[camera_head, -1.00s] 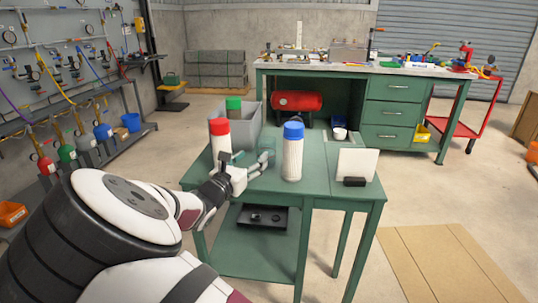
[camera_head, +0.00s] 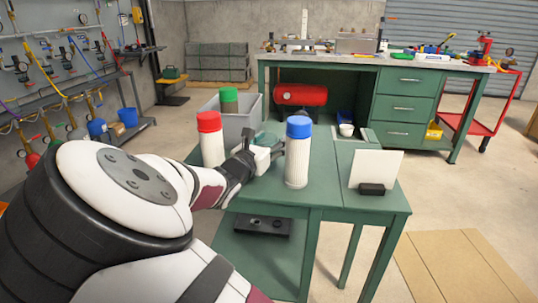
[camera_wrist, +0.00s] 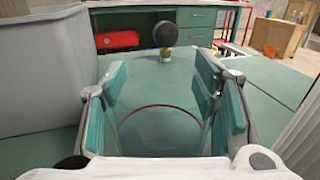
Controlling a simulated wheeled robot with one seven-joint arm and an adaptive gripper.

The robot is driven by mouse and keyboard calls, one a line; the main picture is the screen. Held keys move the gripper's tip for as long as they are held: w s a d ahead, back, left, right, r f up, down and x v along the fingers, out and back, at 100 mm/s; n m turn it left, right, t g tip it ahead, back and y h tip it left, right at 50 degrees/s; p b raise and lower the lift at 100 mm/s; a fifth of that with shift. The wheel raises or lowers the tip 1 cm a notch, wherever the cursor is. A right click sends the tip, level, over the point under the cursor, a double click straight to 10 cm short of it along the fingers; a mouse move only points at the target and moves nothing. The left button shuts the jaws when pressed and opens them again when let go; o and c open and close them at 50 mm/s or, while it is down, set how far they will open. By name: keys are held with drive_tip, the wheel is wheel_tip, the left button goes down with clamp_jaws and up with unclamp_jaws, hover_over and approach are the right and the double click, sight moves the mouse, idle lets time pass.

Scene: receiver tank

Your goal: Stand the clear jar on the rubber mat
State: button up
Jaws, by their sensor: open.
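The clear jar is faint; in the wrist view a thin dark curved line (camera_wrist: 158,107), which looks like its round edge, lies between my fingers. In the head view a pale green see-through shape (camera_head: 267,138) shows just behind my fingers and is partly hidden by them. My gripper (camera_head: 270,151) is low over the green table, between the red-capped and blue-capped bottles. In the wrist view my gripper (camera_wrist: 162,80) is open, with a teal pad on each side of the jar's outline. Contact cannot be told. I cannot make out the rubber mat for certain.
A red-capped bottle (camera_head: 211,140) and a blue-capped bottle (camera_head: 298,155) flank my gripper. A grey bin (camera_head: 238,128) holds a green-capped bottle (camera_head: 229,100). A white panel (camera_head: 376,168) stands at right. A round dark gauge (camera_wrist: 166,35) stands ahead. Table surface (camera_head: 330,190) at front right is clear.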

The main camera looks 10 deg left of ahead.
drive_tip(key=shift+d, duration=0.1)
drive_tip(key=c, duration=1)
drive_tip(key=shift+c, duration=1.1)
drive_tip(key=shift+r, duration=0.2)
